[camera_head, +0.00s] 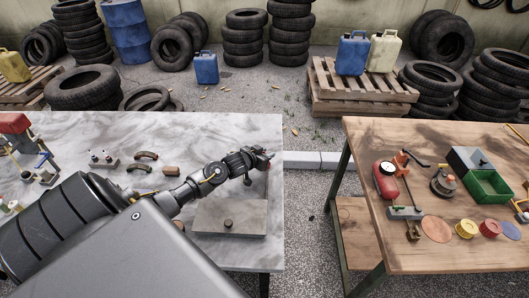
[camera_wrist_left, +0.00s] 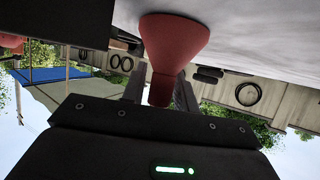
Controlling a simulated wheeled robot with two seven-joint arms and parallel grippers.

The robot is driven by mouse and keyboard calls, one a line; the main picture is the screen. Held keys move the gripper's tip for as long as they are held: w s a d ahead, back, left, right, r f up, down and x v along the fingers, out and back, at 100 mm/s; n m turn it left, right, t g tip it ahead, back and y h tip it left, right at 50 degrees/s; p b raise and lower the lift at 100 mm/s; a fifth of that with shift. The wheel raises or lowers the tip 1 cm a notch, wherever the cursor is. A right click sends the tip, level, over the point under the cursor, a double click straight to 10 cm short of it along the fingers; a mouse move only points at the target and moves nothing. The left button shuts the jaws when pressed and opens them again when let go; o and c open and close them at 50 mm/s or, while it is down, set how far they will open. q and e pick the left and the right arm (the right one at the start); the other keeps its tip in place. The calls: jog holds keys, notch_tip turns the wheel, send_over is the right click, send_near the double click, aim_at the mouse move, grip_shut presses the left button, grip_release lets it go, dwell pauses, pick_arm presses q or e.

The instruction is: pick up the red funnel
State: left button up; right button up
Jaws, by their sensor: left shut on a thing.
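The red funnel (camera_wrist_left: 172,42) fills the middle of the left wrist view, with its wide mouth towards the pale tabletop and its narrow spout towards my gripper. My left gripper (camera_wrist_left: 160,92) is shut on the spout, one dark finger on each side. In the head view my left gripper (camera_head: 264,157) is at the right edge of the grey marble-topped table (camera_head: 130,127). The funnel is mostly hidden there behind the gripper. I cannot tell whether its rim touches the tabletop. My right gripper is in neither view.
A flat grey plate with a knob (camera_head: 245,217) lies just below the gripper. Brown curved pieces (camera_head: 146,155) lie to its left. A gap separates this table from the wooden table (camera_head: 380,140), which holds a green box (camera_head: 488,185) and several small parts. Tyres and pallets stand behind.

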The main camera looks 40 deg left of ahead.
pick_arm(q)
jog(key=shift+r, duration=0.1)
jog(key=shift+r, duration=0.25)
notch_tip(320, 180, up, 2)
jog(key=shift+r, duration=0.25)
jog(key=s+a+r, duration=0.3)
jog(key=s+r, duration=0.6)
jog(key=s, duration=0.4)
jog(key=shift+s+a+r, duration=0.2)
jog(key=shift+s+r, duration=0.1)
jog(key=shift+r, duration=0.1)
